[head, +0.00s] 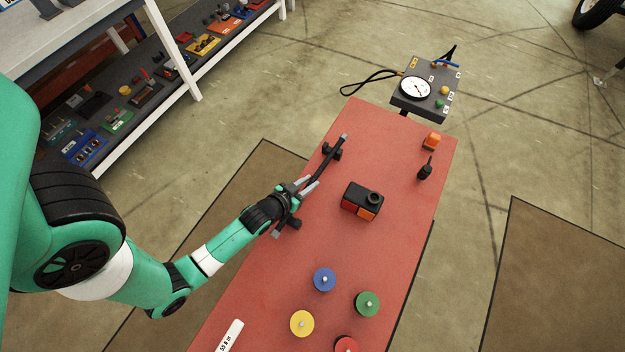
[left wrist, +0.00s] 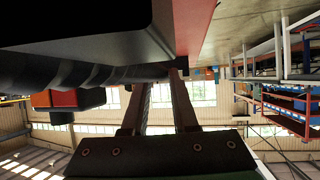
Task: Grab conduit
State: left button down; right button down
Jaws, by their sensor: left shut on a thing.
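The conduit (head: 322,168) is a long dark bar lying diagonally along the left edge of the red table, with dark blocks at or near both ends. My left gripper (head: 306,184) reaches in from the left and is shut on the conduit near its middle. In the left wrist view the fingers (left wrist: 162,78) meet the dark conduit (left wrist: 85,75), which runs across the picture. I cannot tell whether the conduit rests on its blocks or is slightly raised. My right gripper is not in view.
A black and red-orange box (head: 361,200) stands right of the conduit. Blue (head: 324,279), green (head: 367,304), yellow (head: 302,323) and red (head: 346,345) discs lie nearer. A dark bottle-like object (head: 425,169), an orange block (head: 431,142) and a gauge panel (head: 425,90) are at the far end.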

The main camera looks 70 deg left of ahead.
aim_at(308, 185)
pick_arm(q)
jog(key=shift+r+p, duration=0.4)
jog(key=shift+r, duration=0.1)
notch_tip(308, 185, up, 3)
jog(key=shift+d+f+p, duration=0.1)
jog(key=shift+p, duration=0.8)
jog(key=w+d+r+p, duration=0.3)
jog(key=d+r+p, duration=0.4)
jog(key=d, duration=0.6)
notch_tip(308, 185, up, 2)
jog(key=shift+w+d+r, duration=0.1)
jog(key=shift+w+d, duration=0.1)
jog(key=shift+w, duration=0.05)
